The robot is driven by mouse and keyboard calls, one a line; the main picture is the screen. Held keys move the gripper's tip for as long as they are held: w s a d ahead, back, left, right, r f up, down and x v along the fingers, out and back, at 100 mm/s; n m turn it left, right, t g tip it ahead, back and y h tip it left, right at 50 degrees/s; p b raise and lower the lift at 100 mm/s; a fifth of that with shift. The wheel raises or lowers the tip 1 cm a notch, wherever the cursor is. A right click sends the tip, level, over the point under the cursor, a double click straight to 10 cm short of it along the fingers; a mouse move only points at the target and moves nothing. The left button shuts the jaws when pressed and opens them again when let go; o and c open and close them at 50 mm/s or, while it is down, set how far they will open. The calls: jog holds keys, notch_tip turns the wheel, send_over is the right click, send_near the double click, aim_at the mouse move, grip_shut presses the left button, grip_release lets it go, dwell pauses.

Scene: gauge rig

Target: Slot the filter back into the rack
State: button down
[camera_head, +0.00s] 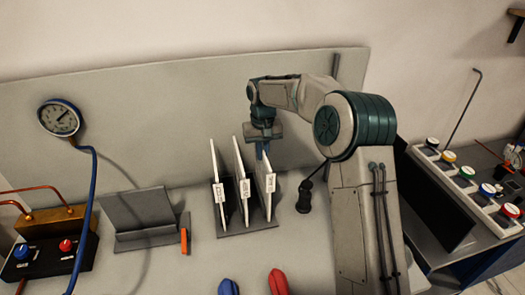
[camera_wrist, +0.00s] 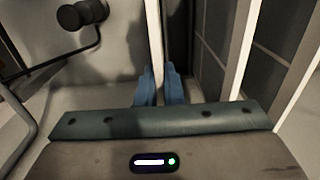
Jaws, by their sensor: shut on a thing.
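My gripper (camera_head: 263,153) points down over the right end of the rack and is shut on the top edge of a white panel-shaped filter (camera_head: 268,190). In the wrist view its blue fingers (camera_wrist: 160,88) pinch the filter's thin white edge (camera_wrist: 155,40) from both sides. The filter stands about upright, with a small label on its front edge. Its lower end is at the right end of the dark rack (camera_head: 232,230); I cannot tell if it is fully seated. Two similar panels, left (camera_head: 218,180) and middle (camera_head: 241,185), stand in the rack beside it.
A black knobbed handle (camera_head: 304,200) stands close right of the rack. Left are a grey angled stand (camera_head: 140,210), an orange marker-like piece (camera_head: 184,240) and a gauge (camera_head: 59,117) with a blue hose. Blue (camera_head: 228,287) and red (camera_head: 278,282) handles lie in front.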

jog(key=shift+f, duration=0.3)
jog(key=c, duration=1.5)
grip_release()
jog(key=shift+r, duration=0.1)
notch_tip(320, 180, up, 14)
jog(key=b, duration=0.1)
